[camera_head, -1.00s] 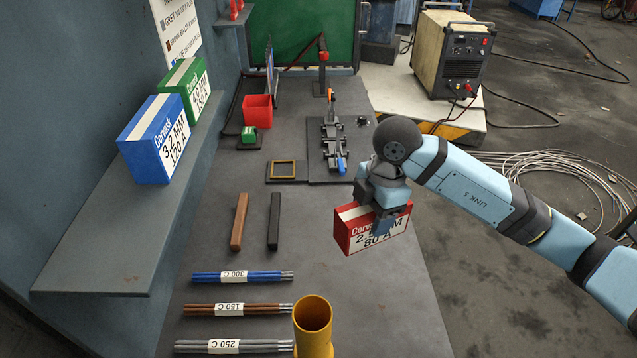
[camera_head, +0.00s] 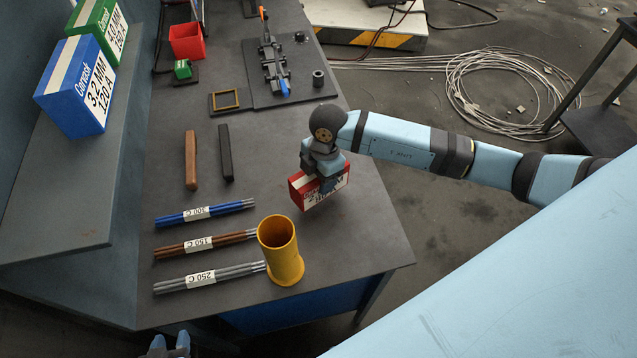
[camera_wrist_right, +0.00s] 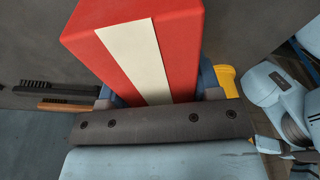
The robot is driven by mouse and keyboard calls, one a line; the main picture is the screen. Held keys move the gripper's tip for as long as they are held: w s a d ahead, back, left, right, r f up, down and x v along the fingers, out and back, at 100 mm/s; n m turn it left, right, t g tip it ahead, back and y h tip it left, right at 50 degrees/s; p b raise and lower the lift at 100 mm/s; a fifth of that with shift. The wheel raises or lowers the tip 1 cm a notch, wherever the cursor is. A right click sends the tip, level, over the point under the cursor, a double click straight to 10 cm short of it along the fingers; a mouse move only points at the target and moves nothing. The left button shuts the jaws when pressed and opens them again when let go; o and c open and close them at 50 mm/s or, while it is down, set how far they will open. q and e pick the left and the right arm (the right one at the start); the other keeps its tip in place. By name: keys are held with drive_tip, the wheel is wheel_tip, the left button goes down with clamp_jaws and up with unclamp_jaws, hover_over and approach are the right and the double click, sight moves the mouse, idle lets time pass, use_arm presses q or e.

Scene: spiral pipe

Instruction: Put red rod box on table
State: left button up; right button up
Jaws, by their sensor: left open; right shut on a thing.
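The red rod box (camera_head: 310,193) with a white stripe and printed label is over the right side of the grey table (camera_head: 350,235). My right gripper (camera_head: 325,180) is shut on it from above. In the right wrist view the red box (camera_wrist_right: 185,40) sits between the two fingers of my right gripper (camera_wrist_right: 155,95). The box is low over the tabletop; I cannot tell whether its underside touches. My left gripper (camera_head: 169,345) shows only as two fingertips at the bottom left, apart and empty, off the table's front edge.
A yellow cylinder (camera_head: 281,250) stands just left of the box. Rod bundles (camera_head: 205,212) and two brushes (camera_head: 191,160) lie further left. Blue (camera_head: 80,85) and green (camera_head: 98,30) boxes stand on the shelf. Table around the box's right is clear up to the edge.

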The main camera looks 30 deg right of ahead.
drive_tip(key=shift+f, duration=1.75)
drive_tip(key=o, duration=1.5)
drive_tip(key=shift+f, duration=0.15)
drive_tip(key=shift+o, duration=0.2)
drive_tip(key=r, duration=0.4)
drive_tip(key=d+r, duration=0.1)
drive_tip(key=r, duration=0.3)
drive_tip(key=r+b, duration=0.1)
drive_tip(key=r, duration=0.3)
drive_tip(key=shift+w+d+r, duration=0.1)
drive_tip(key=shift+d, duration=0.3)
